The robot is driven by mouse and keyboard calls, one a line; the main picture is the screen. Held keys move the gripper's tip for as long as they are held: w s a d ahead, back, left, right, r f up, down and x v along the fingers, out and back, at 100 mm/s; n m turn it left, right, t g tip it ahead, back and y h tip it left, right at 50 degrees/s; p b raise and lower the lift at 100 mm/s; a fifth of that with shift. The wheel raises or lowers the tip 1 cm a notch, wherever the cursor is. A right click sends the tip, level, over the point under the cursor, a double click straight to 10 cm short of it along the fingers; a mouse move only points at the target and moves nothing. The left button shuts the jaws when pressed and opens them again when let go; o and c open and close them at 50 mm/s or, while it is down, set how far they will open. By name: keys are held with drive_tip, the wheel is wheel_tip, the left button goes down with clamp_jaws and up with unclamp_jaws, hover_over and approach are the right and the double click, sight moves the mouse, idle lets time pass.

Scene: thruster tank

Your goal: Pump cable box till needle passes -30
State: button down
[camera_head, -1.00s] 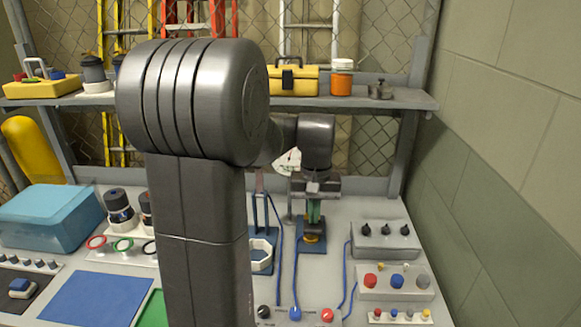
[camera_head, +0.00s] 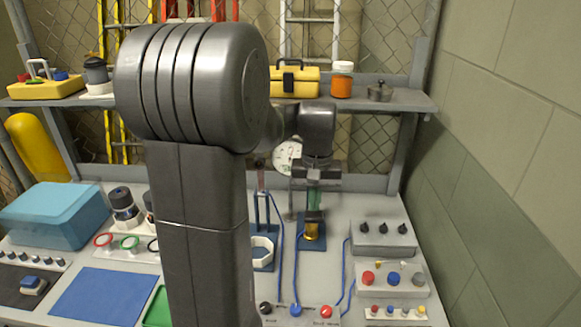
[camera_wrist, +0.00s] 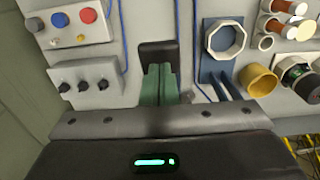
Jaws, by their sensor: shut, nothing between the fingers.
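My gripper (camera_head: 314,218) points down over the back middle of the bench. Its green fingers (camera_wrist: 160,84) are shut together with nothing between them. In the head view a gold part (camera_head: 311,232) on a blue plate (camera_head: 311,244) is just below the fingertips; I cannot tell whether they touch. In the wrist view the fingers stand in front of a dark pad (camera_wrist: 158,53). A white round gauge (camera_head: 286,158) is partly hidden behind my arm, and its needle is too small to read. A box with three black knobs (camera_head: 383,240) stands right of the gripper. I cannot identify the pump surely.
A white octagonal ring (camera_head: 262,249) on a blue stand is left of the gripper. Blue cables (camera_head: 279,262) run along the bench. A button box (camera_head: 392,283) stands front right. A shelf (camera_head: 420,103) with a yellow toolbox (camera_head: 295,82) is behind. A wall closes the right side.

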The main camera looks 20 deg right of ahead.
wheel_tip(320, 180, down, 12)
drive_tip(key=f+b, duration=0.1)
drive_tip(key=b, duration=0.6)
wheel_tip(320, 180, up, 14)
drive_tip(key=p, duration=1.1)
drive_tip(key=shift+r, duration=0.1)
wheel_tip(320, 180, down, 14)
drive_tip(key=b, duration=0.9)
wheel_tip(320, 180, up, 14)
drive_tip(key=p, duration=1)
